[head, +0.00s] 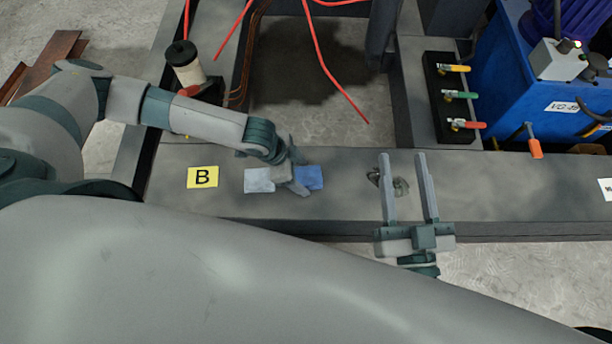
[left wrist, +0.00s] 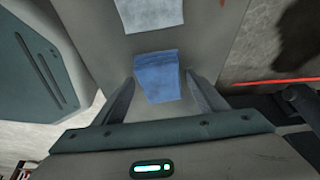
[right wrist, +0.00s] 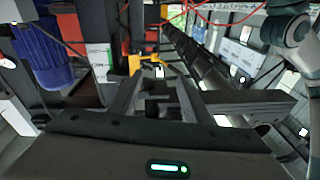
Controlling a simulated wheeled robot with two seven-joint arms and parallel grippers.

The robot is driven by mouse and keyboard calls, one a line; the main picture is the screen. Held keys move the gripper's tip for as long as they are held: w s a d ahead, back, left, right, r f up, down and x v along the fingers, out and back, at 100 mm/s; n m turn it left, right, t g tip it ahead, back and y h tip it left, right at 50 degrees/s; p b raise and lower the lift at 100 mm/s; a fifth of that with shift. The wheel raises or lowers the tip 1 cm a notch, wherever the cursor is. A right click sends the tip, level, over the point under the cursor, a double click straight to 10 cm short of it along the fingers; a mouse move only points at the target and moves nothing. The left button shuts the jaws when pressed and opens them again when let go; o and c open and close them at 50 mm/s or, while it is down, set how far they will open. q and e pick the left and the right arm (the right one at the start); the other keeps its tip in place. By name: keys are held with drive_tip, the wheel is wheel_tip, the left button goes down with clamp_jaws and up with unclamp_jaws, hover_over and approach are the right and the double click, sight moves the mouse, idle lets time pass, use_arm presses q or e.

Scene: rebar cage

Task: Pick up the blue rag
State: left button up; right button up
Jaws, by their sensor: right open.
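The blue rag (head: 309,177) lies on the grey beam, just right of my left gripper (head: 296,176) in the head view. In the left wrist view the blue rag (left wrist: 157,76) shows between and beyond the two spread fingers of my left gripper (left wrist: 163,88). The left gripper is open, and I cannot tell whether its fingers touch the rag. My right gripper (head: 404,160) is open and empty, pointing away over the beam. In the right wrist view the rag is not visible.
A pale grey-blue rag (head: 259,180) lies left of the left gripper, beside a yellow "B" label (head: 202,177). Small dark objects (head: 399,186) lie near the right gripper. Red cables (head: 318,50) hang behind. Colored-handled valves (head: 458,97) and a blue tank (head: 525,85) stand at the back right.

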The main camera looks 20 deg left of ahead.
sight(301, 176)
use_arm(q)
drive_tip(key=c, duration=0.8)
drive_tip(key=shift+r, duration=0.2)
drive_tip(key=shift+r, duration=0.15)
drive_tip(key=shift+r+p, duration=0.4)
drive_tip(key=shift+r, duration=0.3)
wheel_tip(301, 176, up, 2)
drive_tip(key=shift+r+p, duration=0.1)
drive_tip(key=shift+p, duration=0.25)
drive_tip(key=shift+s+d+r+p, duration=0.5)
drive_tip(key=shift+s+d+r, duration=0.65)
drive_tip(key=shift+s+d, duration=0.25)
drive_tip(key=shift+s+d+r+p, duration=0.45)
drive_tip(key=shift+s+d+r, duration=0.65)
drive_tip(key=shift+s+d, duration=0.25)
drive_tip(key=shift+s+d+r+p, duration=0.5)
drive_tip(key=shift+s+d+r, duration=0.65)
drive_tip(key=shift+s+d, duration=0.25)
use_arm(e)
drive_tip(key=s+d+f+g+h, duration=0.1)
drive_tip(key=s+d+f+g, duration=0.1)
drive_tip(key=f+g, duration=0.2)
drive_tip(key=s+d+f+g+h, duration=0.2)
drive_tip(key=f+g, duration=0.3)
drive_tip(key=f, duration=0.5)
drive_tip(key=shift+s+d+m, duration=0.15)
drive_tip(key=shift+m, duration=0.15)
